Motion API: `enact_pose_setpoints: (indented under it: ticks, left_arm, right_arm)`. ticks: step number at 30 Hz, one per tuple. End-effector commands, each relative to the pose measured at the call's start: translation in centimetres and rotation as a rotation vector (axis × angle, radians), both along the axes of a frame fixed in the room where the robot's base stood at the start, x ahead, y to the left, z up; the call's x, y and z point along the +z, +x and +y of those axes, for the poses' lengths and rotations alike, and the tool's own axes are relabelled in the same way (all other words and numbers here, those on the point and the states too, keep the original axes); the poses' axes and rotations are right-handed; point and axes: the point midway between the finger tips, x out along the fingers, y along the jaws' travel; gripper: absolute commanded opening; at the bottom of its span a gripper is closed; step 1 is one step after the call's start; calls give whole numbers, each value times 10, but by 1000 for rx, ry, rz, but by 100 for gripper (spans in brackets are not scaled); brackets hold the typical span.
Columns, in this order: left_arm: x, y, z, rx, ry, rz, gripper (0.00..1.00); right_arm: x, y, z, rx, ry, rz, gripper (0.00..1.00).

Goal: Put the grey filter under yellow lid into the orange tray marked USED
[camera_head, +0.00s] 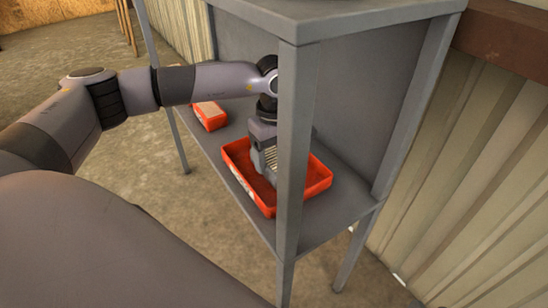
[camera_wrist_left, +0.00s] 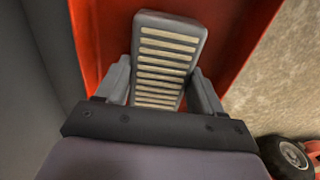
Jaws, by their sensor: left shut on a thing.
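The grey filter (camera_wrist_left: 165,55), a flat block with pale slats, stands between the fingers of my left gripper. In the head view the filter (camera_head: 269,160) is partly hidden by the shelf post. My left gripper (camera_head: 262,150) is shut on it and points down into the orange tray (camera_head: 318,187) on the shelf. The tray also shows behind the filter in the wrist view (camera_wrist_left: 92,40). Pale lettering on the tray's near wall is too small to read. I cannot tell whether the filter touches the tray floor. No yellow lid is visible. My right gripper is not in view.
A grey steel shelf unit (camera_head: 345,205) holds the tray; its front post (camera_head: 292,150) stands close beside my gripper. A second orange tray (camera_head: 211,120) with pale contents sits further left on the shelf. A black wheel (camera_wrist_left: 288,157) shows low in the wrist view.

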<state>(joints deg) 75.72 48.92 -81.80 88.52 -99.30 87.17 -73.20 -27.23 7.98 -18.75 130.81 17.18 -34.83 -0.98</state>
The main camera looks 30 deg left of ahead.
Motion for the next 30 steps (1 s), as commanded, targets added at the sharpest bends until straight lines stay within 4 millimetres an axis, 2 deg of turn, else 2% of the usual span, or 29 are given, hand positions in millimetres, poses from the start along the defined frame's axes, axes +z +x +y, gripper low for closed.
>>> enact_pose_setpoints:
  ticks: [7,8,9,10,20,23,30]
  left_arm:
    - [-3,0,0,0,-1,-1,36]
    - [-2,0,0,0,-1,-1,74]
    - [-2,0,0,-1,-1,-1,87]
    - [-1,0,0,-1,-1,0,93]
    - [2,0,0,-1,0,-1,93]
    - [15,1,0,-1,-2,-4,93]
    - [56,0,-1,-2,-2,-3,93]
  right_arm:
    - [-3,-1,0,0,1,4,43]
    - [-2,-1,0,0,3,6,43]
    - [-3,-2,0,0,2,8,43]
    - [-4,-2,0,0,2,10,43]
    - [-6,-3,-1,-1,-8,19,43]
    - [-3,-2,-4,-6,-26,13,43]
    - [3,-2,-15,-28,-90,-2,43]
